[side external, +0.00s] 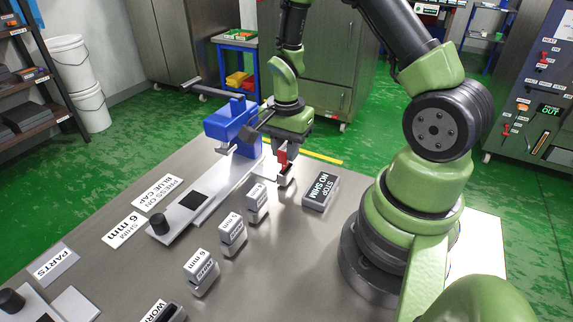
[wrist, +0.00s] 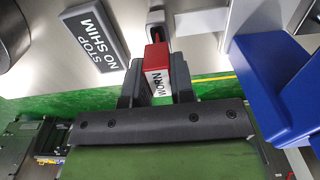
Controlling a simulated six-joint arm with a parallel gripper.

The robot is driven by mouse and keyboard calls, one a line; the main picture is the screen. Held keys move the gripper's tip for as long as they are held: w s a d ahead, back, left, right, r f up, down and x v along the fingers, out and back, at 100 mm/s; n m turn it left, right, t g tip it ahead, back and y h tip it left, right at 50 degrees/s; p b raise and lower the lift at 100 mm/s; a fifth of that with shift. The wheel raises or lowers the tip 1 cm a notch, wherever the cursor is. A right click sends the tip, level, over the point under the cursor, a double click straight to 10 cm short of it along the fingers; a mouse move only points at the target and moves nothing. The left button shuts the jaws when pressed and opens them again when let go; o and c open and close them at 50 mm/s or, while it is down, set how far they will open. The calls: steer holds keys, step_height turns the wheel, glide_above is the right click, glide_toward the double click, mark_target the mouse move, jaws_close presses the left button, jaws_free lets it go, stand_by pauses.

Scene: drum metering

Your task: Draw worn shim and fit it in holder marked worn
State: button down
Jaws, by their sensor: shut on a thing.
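My gripper (wrist: 156,80) is shut on a red shim block (wrist: 155,57) with a white label reading WORN. In the side external view my gripper (side external: 285,150) points down with the red block (side external: 283,158) between its fingers. A small grey piece (side external: 286,181) with a dark top sits just below the block; I cannot tell whether they touch. The holder marked worn (side external: 163,313) seems to be the one at the bottom edge of the side external view, cut off by the frame, its label reading only "WOR".
A blue-headed press (side external: 230,124) stands close left of my gripper. A STOP NO SHIM block (side external: 320,191) lies to the right. Several grey holders, including the 6 mm one (side external: 200,272), stand in a row toward the front. A black knob (side external: 159,224) is on the press rail.

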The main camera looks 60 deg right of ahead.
mark_target(283, 147)
steer(key=shift+r, duration=0.8)
steer(key=shift+r, duration=0.1)
steer(key=shift+r, duration=1.95)
steer(key=shift+w+a+r+n, duration=0.2)
steer(key=shift+a+n, duration=0.15)
steer(key=shift+n, duration=0.35)
steer(key=w+a+r+n, duration=0.1)
steer(key=a+n, duration=0.3)
steer(key=n, duration=0.4)
steer(key=w+a+r+n, duration=0.1)
steer(key=a+r+n, duration=0.3)
steer(key=n, duration=0.4)
steer(key=shift+a+r+n, duration=0.2)
steer(key=shift+a+n, duration=0.1)
steer(key=shift+a, duration=0.1)
